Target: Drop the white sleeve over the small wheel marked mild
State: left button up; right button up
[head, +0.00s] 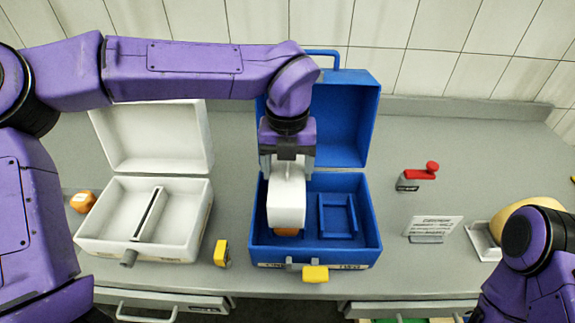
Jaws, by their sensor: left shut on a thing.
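My left gripper (287,166) points down over the open blue case and is shut on the white sleeve (286,203). The sleeve is upright in the case's left part. An orange wheel (287,232) shows just below the sleeve's lower edge; the rest of it is hidden. I cannot tell whether the sleeve is around it or only above it, nor read any mark on it. Another small orange wheel (82,202) with a pale label lies left of the white case; its label is too small to read. My right gripper is out of view.
The blue case (375,232) has its lid up behind my left gripper and an empty frame (337,228) on its right. An open white case (100,217) stands left. A yellow block (221,253), a red-handled tool (420,173), a sign (435,226) and a large cheese (500,222) stand around.

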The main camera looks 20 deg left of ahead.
pick_arm(q)
jog(key=shift+f, duration=0.4)
jog(key=o, duration=0.9)
jog(key=shift+o, duration=0.2)
notch_tip(320, 180, up, 11)
jog(key=shift+f+b, duration=0.2)
jog(key=shift+b, duration=0.55)
